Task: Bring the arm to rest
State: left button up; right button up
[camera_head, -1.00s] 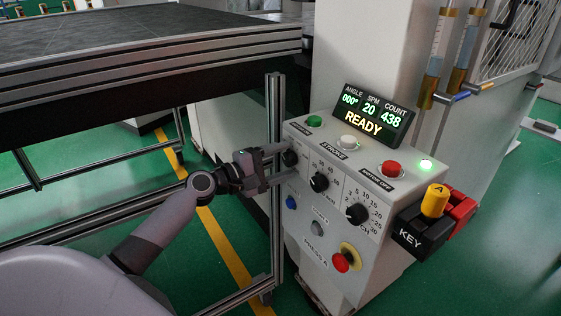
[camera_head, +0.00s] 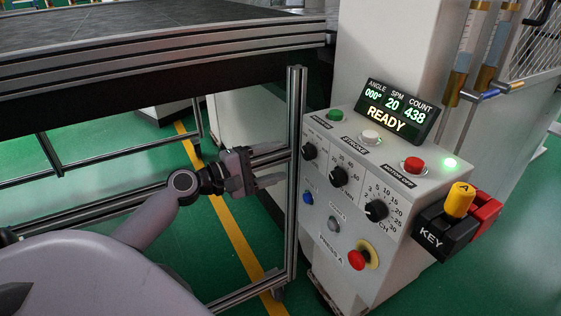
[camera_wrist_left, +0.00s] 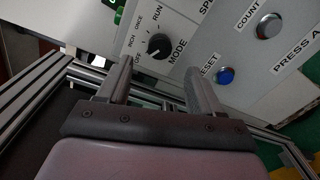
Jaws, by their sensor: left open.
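My left gripper (camera_head: 271,167) is open and empty in the head view, beside the aluminium post at the left of the press control box (camera_head: 345,207). In the left wrist view its two fingers (camera_wrist_left: 160,85) stand apart, pointing at the panel, with nothing between them. The black mode knob (camera_head: 309,151) lies a little beyond the fingertips; it also shows in the left wrist view (camera_wrist_left: 158,45) with its label. A blue reset button (camera_wrist_left: 226,75) sits to its right there. My right gripper does not show.
An aluminium post (camera_head: 296,170) and frame rails stand close to the gripper. The press table (camera_head: 160,57) is above left. The box carries a display (camera_head: 398,112) reading READY, a red emergency button (camera_head: 357,260) and a yellow key selector (camera_head: 460,200). Green floor lies below.

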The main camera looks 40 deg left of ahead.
pick_arm(q)
jog(key=shift+f, duration=0.1)
dwell(0.5)
jog(key=s+d+f+m+g+y+p, duration=0.15)
jog(key=s+d+f+m, duration=0.25)
jog(key=f, duration=0.4)
jog(key=s+d+f+m+g+y+p, duration=0.1)
jog(key=s+d+f+m+g+y, duration=0.15)
jog(key=s+d+f+m, duration=0.4)
jog(key=s+d+f+m+g+p, duration=0.1)
jog(key=s+d+f+m+p, duration=0.1)
jog(key=s+d+f+m, duration=0.4)
jog(key=s+f+m, duration=0.1)
jog(key=s+m, duration=0.1)
jog(key=s, duration=0.1)
jog(key=shift+d+f+g+y+p, duration=0.15)
jog(key=shift+d+g+y+p, duration=0.15)
jog(key=shift+d, duration=0.05)
